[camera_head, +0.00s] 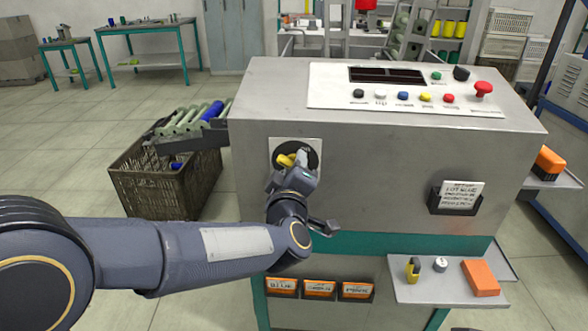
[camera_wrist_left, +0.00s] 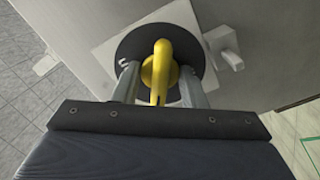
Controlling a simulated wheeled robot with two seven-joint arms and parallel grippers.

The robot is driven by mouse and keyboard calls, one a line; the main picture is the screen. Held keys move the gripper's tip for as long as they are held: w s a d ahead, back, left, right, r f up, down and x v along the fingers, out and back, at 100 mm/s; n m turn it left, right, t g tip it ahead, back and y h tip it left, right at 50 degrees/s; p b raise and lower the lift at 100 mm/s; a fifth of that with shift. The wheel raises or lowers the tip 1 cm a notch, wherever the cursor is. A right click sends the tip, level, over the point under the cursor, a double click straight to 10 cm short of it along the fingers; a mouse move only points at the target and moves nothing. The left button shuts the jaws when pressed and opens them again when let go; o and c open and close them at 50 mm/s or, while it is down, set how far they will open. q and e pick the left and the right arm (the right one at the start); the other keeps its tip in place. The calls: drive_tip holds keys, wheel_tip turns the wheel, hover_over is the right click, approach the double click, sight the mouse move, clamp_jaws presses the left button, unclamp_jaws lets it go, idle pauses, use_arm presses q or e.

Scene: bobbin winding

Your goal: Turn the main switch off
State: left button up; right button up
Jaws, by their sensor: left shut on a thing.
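The main switch is a yellow rotary handle (camera_head: 288,160) on a round black disc (camera_head: 313,160) with a pale square plate (camera_head: 279,143), on the front of the grey machine cabinet. In the left wrist view the yellow handle (camera_wrist_left: 160,70) points up and down the picture, in front of the black disc (camera_wrist_left: 190,42). My left gripper (camera_head: 297,162) is at the switch, its fingers on both sides of the handle and shut on it; it also shows in the left wrist view (camera_wrist_left: 159,83). My right gripper is not in view.
A control panel (camera_head: 330,92) with colored buttons and a red emergency knob (camera_head: 483,90) tops the cabinet. A small shelf (camera_head: 410,292) with an orange block (camera_head: 481,278) juts out below right. A card holder (camera_head: 441,203) is on the front.

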use_arm(q)
drive_tip(key=shift+f+n+b, duration=0.2)
drive_tip(key=shift+n+b, duration=1)
drive_tip(key=shift+b, duration=0.1)
drive_tip(key=shift+r+n+b, duration=0.1)
drive_tip(key=shift+n+b, duration=0.35)
drive_tip(key=shift+n, duration=0.05)
drive_tip(key=o, duration=1.6)
drive_tip(key=shift+c, duration=0.2)
drive_tip(key=s, duration=0.9)
drive_tip(key=shift+a, duration=0.4)
drive_tip(key=shift+r, duration=0.1)
